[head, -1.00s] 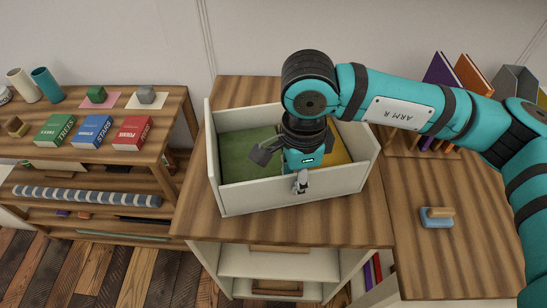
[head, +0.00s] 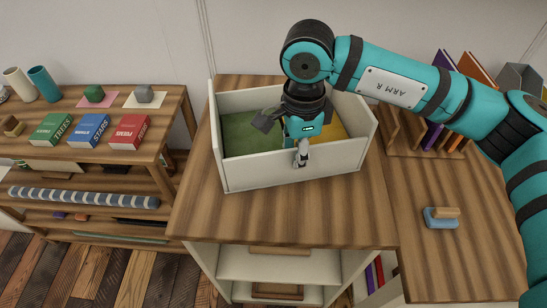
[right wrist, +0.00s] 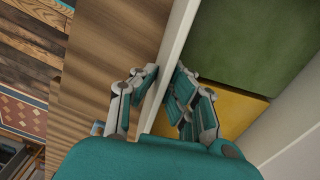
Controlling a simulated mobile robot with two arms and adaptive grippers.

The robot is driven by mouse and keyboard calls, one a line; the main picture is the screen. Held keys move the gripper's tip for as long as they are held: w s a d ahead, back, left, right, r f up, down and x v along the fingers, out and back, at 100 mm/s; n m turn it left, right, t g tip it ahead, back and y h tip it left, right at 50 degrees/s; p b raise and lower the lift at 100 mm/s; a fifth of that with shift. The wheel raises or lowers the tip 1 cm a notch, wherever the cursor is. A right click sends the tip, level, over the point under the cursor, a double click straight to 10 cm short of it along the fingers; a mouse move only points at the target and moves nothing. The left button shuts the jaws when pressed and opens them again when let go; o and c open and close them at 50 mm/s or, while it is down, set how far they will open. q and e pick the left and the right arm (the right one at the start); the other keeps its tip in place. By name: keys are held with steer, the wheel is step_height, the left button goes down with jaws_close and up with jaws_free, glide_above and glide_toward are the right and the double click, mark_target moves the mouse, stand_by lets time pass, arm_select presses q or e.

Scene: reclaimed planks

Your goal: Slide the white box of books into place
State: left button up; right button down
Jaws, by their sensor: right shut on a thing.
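The white box (head: 245,174) stands on the wooden top (head: 290,222) of a white cabinet, near the wall at the back. A green book (head: 238,139) and a yellow book (head: 331,126) lie inside it. My right gripper (head: 302,156) is shut on the box's front wall, near its middle. In the right wrist view the fingers (right wrist: 163,84) sit on both sides of that wall (right wrist: 179,35), with the green book (right wrist: 245,42) and yellow book (right wrist: 233,106) beyond. My arm hides part of the box's back. My left gripper is not in view.
A shelf at the left holds books such as the green one (head: 53,129), cylinders and stones. A lower wooden surface at the right carries a blue block with a wooden handle (head: 441,217) and a book rack (head: 425,145). The cabinet top is bare before the box.

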steer(key=shift+w+b, duration=0.6)
steer(key=shift+w, duration=5.25)
steer(key=shift+w+p, duration=0.35)
steer(key=shift+w, duration=1.1)
steer(key=c, duration=1.1)
jaws_free()
step_height(320, 180, up, 7)
steer(key=p, duration=0.4)
steer(key=shift+s+p, duration=0.1)
steer(key=shift+p, duration=0.2)
